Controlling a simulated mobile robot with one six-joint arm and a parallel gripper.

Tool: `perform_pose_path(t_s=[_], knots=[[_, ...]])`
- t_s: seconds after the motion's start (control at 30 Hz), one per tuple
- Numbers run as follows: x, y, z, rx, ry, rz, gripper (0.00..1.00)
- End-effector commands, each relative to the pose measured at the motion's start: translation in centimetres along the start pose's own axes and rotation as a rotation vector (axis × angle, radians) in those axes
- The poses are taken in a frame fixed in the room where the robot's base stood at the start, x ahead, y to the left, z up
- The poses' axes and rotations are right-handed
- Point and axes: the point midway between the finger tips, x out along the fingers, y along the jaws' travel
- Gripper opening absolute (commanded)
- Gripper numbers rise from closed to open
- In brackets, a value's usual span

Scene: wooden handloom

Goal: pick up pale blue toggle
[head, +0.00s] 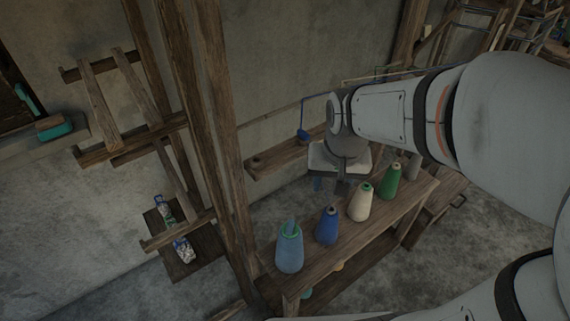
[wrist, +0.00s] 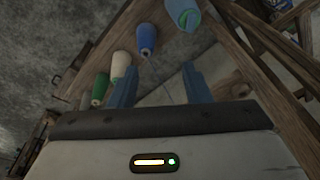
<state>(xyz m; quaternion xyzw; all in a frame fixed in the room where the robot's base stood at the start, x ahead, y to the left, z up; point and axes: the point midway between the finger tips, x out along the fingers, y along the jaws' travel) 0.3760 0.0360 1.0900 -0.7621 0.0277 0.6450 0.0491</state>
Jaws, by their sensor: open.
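A pale blue cone-shaped spool (head: 289,253) with a green rim stands upright at the left end of the wooden bench. A small pale blue piece shows at its top; I cannot tell whether this is the toggle. The spool also shows at the top of the wrist view (wrist: 181,8). My gripper (head: 330,185) is above and behind the bench, behind the blue and cream spools, pointing down. Its blue fingers are apart with nothing between them, as the wrist view shows (wrist: 157,65). It is clear of the pale blue spool.
A blue spool (head: 327,226), a cream spool (head: 360,202) and a green spool (head: 389,182) stand in a row on the bench (head: 340,258). Wooden loom posts (head: 222,130) rise to the left. A low beam (head: 285,157) runs behind.

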Motion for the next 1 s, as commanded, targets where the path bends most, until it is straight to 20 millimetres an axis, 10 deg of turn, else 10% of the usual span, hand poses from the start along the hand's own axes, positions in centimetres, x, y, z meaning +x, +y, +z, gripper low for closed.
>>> perform_pose_path(t_s=[0.33,1.0], knots=[[13.2,-6.5,-2.9,0.107,-0.138,0.037,0.44],[21.4,-7.5,-1.8,0.137,-0.167,0.053,0.44]])
